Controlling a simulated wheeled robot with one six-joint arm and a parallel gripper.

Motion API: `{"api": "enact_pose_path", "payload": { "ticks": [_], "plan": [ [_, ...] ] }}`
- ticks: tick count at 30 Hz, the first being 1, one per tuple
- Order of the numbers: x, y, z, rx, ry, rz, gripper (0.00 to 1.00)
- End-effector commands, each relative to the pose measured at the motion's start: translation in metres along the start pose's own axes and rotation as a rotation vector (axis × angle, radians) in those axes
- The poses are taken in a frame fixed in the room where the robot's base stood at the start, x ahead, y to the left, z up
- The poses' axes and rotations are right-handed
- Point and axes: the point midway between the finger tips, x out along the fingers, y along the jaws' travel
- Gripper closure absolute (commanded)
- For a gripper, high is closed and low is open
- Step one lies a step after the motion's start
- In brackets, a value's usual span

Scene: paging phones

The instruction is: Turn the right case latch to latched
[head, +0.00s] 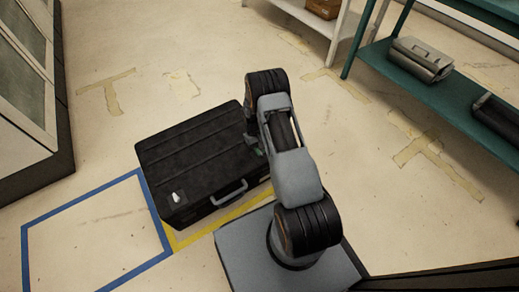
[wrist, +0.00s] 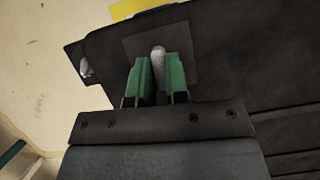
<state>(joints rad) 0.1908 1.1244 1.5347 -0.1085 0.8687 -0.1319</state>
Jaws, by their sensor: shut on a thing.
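The black case (head: 190,155) lies shut on the floor, with a grey carry handle (head: 230,192) at its front. Its left latch (head: 177,197) shows as a small pale lever near the front left corner. The right latch is hidden by my arm in the head view. In the wrist view, a pale grey latch lever (wrist: 158,56) stands on a dark square plate, between the green fingers of my gripper (wrist: 158,80). My gripper is shut on this lever.
Blue tape (head: 95,196) outlines an empty floor area left of the case, and yellow tape (head: 205,232) runs along its front. A green shelf (head: 425,85) with grey and dark units stands at right. A cabinet (head: 35,110) stands at left.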

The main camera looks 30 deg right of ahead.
Motion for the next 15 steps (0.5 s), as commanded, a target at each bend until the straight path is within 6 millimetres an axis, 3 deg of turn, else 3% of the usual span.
{"api": "enact_pose_path", "payload": {
  "ticks": [15],
  "plan": [
    [0.0011,-0.0001,0.0017,-0.096,-0.006,0.039,1.0]
  ]
}}
